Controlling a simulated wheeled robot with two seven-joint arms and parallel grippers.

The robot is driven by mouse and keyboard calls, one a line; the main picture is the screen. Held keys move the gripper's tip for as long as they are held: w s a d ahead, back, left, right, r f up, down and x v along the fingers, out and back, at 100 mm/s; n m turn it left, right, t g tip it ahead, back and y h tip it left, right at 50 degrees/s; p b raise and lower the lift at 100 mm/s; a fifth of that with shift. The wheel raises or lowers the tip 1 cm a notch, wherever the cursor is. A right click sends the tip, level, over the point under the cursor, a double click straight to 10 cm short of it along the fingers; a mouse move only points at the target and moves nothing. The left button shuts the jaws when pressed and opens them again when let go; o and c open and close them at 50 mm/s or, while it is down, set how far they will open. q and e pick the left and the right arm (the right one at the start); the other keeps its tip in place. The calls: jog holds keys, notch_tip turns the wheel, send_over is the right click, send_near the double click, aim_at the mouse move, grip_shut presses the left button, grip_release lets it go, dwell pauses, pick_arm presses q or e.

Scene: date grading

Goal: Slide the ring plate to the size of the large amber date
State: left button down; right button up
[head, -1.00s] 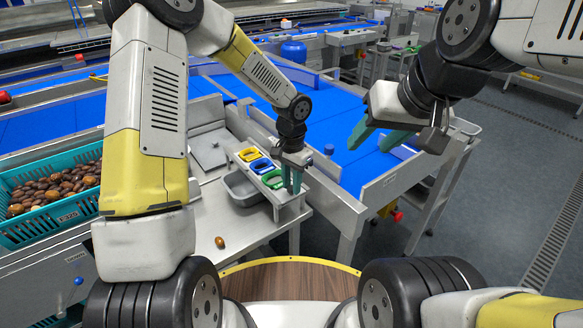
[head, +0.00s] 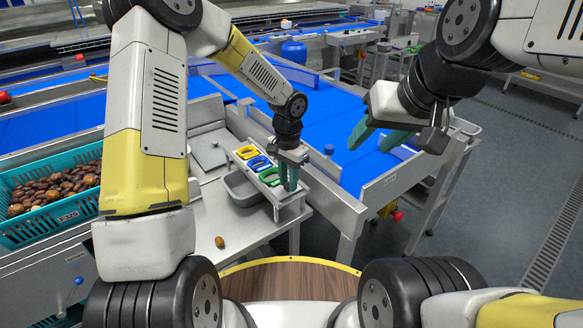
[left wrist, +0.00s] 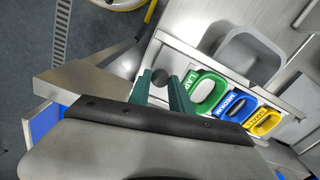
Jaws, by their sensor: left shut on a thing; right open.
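The ring plate (left wrist: 191,70) carries a green ring (left wrist: 207,92), a blue ring (left wrist: 236,106) and a yellow ring (left wrist: 264,121). In the head view, the green ring (head: 270,177) is nearest my left gripper. My left gripper (head: 290,180) is shut on a dark round knob (left wrist: 160,77) at the green end of the plate; its fingers hide the knob in the head view. The amber date (head: 220,242) lies on the steel table, left of and nearer than the gripper. My right gripper (head: 381,136) is open and empty above the blue belt.
A grey bin (head: 240,190) sits beside the rings; it also shows in the left wrist view (left wrist: 250,50). A teal crate (head: 50,222) full of dates stands at the left. The steel table (head: 180,262) is bare around the date.

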aim_at(275, 167)
pick_arm(q)
jog(key=w+a, duration=0.1)
jog(key=w, duration=0.1)
jog(key=w+a, duration=0.3)
jog(key=w, duration=0.1)
jog(key=shift+a+r, duration=0.1)
jog(key=shift+a, duration=0.05)
jog(key=c, duration=1.2)
grip_release()
jog(key=shift+o, duration=0.2)
notch_tip(275, 167, up, 8)
